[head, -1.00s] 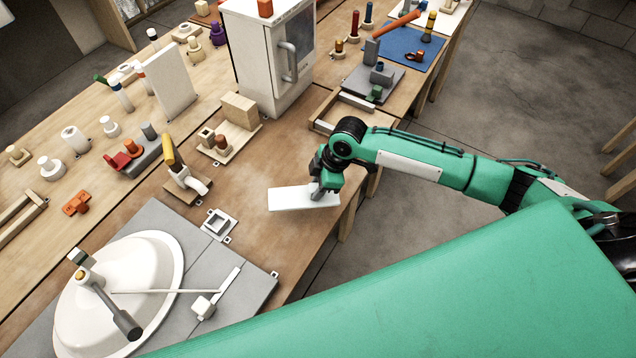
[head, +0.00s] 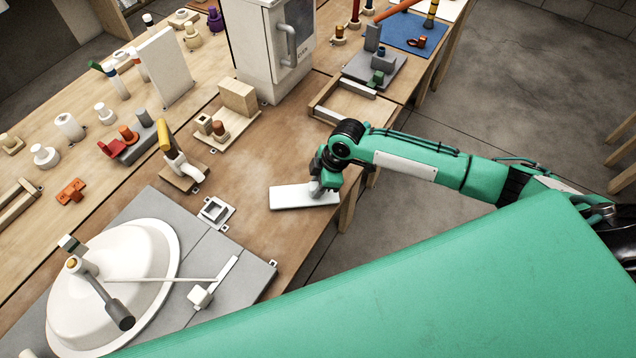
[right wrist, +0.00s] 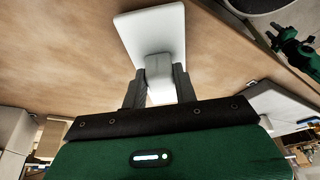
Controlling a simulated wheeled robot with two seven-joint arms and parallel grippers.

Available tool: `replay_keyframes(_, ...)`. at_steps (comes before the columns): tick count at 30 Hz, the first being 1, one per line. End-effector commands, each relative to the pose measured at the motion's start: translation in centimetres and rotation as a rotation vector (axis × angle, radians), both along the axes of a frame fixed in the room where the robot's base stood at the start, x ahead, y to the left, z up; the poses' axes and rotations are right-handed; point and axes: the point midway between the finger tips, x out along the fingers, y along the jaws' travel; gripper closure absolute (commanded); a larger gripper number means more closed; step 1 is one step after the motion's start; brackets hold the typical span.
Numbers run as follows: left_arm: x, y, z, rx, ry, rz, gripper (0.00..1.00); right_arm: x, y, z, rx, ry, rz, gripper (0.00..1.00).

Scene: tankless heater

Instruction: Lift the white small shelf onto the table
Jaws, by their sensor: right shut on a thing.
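The white small shelf (head: 298,197) is a flat white slab, seen at the front edge of the wooden table (head: 262,235). My right gripper (head: 320,188) is at the shelf's right end and shut on it. In the right wrist view the shelf (right wrist: 152,28) extends away from the fingers, and the gripper (right wrist: 159,88) clasps a narrower white block-like part of it. The shelf looks to be over the table top; whether it touches the wood I cannot tell.
A white cabinet with a handle (head: 272,50) stands behind.

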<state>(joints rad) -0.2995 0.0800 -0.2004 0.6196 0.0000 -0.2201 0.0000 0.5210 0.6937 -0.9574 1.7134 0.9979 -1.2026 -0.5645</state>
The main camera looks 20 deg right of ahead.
Motion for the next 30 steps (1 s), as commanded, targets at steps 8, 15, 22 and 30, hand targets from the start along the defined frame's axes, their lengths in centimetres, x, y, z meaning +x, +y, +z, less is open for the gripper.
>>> replay_keyframes(8, -0.1, 0.0, -0.2, 0.000, 0.001, 0.000, 0.64, 0.0, 0.0, -0.3, 0.001, 0.000, 0.000, 1.00)
replay_keyframes(15, -0.1, 0.0, -0.3, 0.000, 0.001, 0.000, 0.64, 0.0, 0.0, -0.7, 0.001, 0.000, 0.000, 1.00)
replay_keyframes(22, -0.1, 0.0, -0.5, 0.000, 0.001, 0.000, 0.64, 0.0, 0.0, -1.0, 0.001, 0.000, 0.000, 1.00)
replay_keyframes(30, 0.0, 0.0, -0.4, 0.000, 0.000, 0.001, 0.64, 0.0, 0.0, -1.0, 0.001, 0.000, 0.000, 0.46)
